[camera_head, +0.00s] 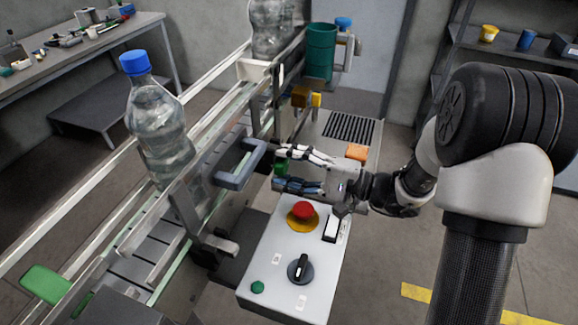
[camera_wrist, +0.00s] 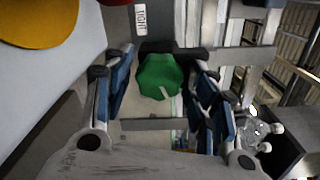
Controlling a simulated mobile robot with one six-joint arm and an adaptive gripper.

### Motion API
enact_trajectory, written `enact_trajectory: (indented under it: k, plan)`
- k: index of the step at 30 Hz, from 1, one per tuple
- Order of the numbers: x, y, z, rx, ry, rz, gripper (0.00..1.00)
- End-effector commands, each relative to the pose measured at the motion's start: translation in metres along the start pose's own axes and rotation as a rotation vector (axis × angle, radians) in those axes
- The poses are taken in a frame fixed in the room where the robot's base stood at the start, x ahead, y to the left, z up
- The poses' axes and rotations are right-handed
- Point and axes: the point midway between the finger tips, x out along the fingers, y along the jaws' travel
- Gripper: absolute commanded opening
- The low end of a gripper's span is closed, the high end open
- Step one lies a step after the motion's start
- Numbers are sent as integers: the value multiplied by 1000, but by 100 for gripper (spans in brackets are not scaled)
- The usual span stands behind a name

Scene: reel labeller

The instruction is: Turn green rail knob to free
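The green rail knob (camera_wrist: 160,77) is a lobed green knob with a pale mark on its lower edge. It shows between the blue-padded fingers of my gripper (camera_head: 277,167), with gaps visible on both sides in the wrist view. My gripper is open around the knob, pointing left toward the conveyor rail. In the head view only a small green part of the knob (camera_head: 281,169) shows between the fingers. A white label that seems to read TIGHT (camera_wrist: 148,18) is beside the knob.
A control box (camera_head: 262,252) with a red stop button (camera_head: 303,210) and black selector (camera_head: 300,268) lies just below my gripper. A grey-blue handle (camera_head: 240,166) is close to the fingertips. Bottles (camera_head: 160,130) stand along the conveyor. Another green part (camera_head: 45,283) is lower left.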

Motion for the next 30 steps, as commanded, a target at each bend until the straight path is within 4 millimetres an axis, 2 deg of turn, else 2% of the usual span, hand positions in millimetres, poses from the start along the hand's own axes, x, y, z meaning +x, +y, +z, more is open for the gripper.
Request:
enact_trajectory:
  k: [10, 14, 17, 24, 30]
  plan:
    - [0, 0, 0, 0, 0, 0, 59]
    - [-8, 0, 0, 0, 1, -1, 59]
    - [-24, 0, -1, 0, 4, -2, 59]
    - [-76, 0, -1, 0, 6, -2, 59]
    - [-108, 0, -1, 1, 2, -1, 59]
